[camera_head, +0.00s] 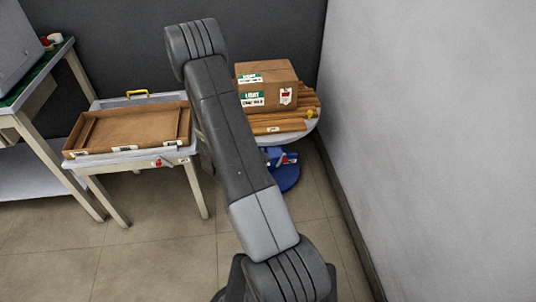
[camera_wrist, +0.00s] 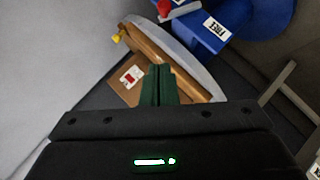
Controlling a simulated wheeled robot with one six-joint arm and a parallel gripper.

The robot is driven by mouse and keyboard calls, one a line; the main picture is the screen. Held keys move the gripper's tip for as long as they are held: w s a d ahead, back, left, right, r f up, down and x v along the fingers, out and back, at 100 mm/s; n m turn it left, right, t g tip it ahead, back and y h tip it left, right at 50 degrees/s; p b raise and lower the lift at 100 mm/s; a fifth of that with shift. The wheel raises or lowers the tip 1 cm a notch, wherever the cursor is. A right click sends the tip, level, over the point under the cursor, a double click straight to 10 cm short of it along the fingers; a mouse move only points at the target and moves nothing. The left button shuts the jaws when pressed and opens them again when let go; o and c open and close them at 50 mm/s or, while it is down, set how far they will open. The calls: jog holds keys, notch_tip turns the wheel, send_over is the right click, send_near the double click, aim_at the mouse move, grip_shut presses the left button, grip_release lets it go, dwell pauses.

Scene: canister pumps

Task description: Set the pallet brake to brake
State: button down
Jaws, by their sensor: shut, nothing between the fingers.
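The brake unit is a blue housing (camera_head: 275,155) under the round table's front edge, with a small red knob (camera_head: 287,160) and a white label. In the wrist view the blue housing (camera_wrist: 192,28) is at the top with the red knob (camera_wrist: 165,8) and a label (camera_wrist: 217,28) that seems to read FREE. The wooden pallet (camera_head: 275,124) lies on the round grey table (camera_head: 302,132). My gripper's green fingers (camera_wrist: 158,84) are together and empty, apart from the knob. In the head view my arm hides the gripper.
A shallow brown tray (camera_head: 127,129) sits on a small table at left. A bench (camera_head: 35,75) is farther left. A grey wall (camera_head: 440,120) closes the right side.

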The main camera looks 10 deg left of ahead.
jog(key=v, duration=0.3)
jog(key=shift+s+a+r, duration=0.1)
jog(key=shift+s, duration=0.15)
